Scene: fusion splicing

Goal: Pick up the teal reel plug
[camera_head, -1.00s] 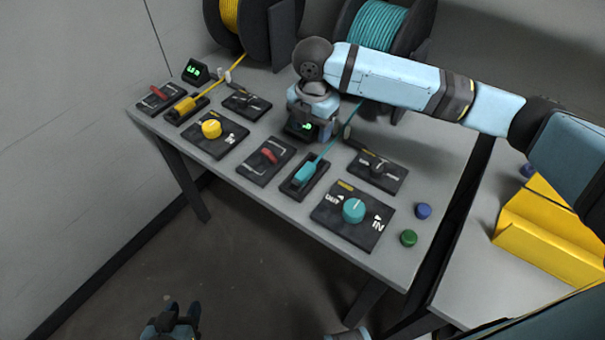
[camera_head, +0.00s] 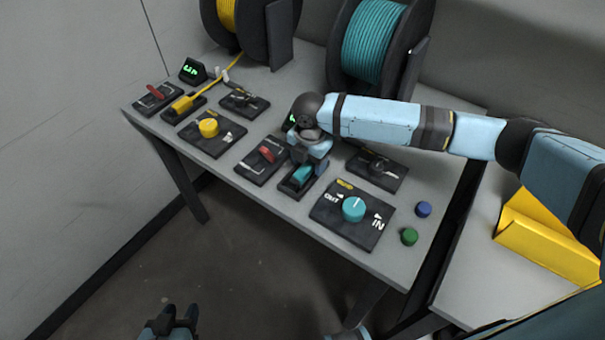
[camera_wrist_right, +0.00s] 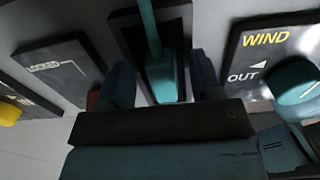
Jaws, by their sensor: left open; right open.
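The teal reel plug (camera_head: 302,175) sits in its dark cradle (camera_head: 296,190) on the table, and its near end shows below my right gripper. In the right wrist view the plug (camera_wrist_right: 162,80) lies between the two fingers of my right gripper (camera_wrist_right: 162,85), with a teal cable running up from it. The fingers are apart, one on each side of the plug, with a gap visible. In the head view my right gripper (camera_head: 308,158) is over the plug and hides part of it. My left gripper (camera_head: 172,318) is open and empty at the bottom, away from the table.
A teal knob panel (camera_head: 353,210) stands right of the plug, a red-lever panel (camera_head: 264,160) left. A teal cable reel (camera_head: 372,42) stands behind. A yellow plug (camera_head: 184,103) sits further left. Blue (camera_head: 424,209) and green buttons (camera_head: 409,236) are near the right edge.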

